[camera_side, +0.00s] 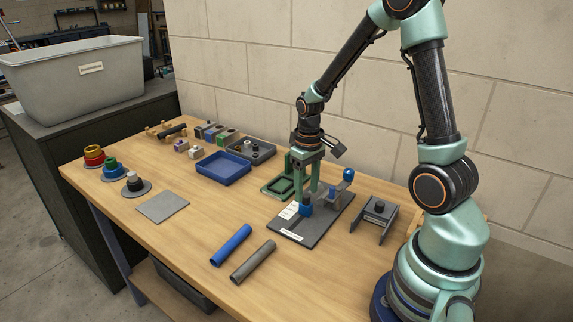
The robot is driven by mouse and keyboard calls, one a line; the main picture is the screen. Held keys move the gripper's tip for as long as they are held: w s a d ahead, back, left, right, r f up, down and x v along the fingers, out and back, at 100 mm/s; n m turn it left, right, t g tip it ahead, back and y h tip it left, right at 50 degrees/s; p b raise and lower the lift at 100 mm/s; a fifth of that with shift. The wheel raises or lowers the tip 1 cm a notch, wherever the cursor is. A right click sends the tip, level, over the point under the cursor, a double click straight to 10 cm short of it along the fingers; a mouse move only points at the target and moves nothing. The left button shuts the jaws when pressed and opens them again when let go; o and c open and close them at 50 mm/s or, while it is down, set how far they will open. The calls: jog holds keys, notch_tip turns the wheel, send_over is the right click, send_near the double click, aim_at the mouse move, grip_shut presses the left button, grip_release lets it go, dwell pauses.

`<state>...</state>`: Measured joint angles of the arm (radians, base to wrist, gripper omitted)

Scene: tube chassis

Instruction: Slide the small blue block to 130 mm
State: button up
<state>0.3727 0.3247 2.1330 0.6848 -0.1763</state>
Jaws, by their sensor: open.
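I cannot tell whether a finger touches the block. Scale marks and the 130 mm position are too small to read.
A grey bracket (374,220) is to the right. A green frame (277,187) is behind left. Blue (231,245) and grey (253,261) tubes lie in front. The wood between them and the grey plate (162,206) is clear.

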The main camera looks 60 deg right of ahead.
jog(key=shift+f, duration=0.9)
grip_shut()
jog(key=shift+r, duration=0.1)
dwell(0.8)
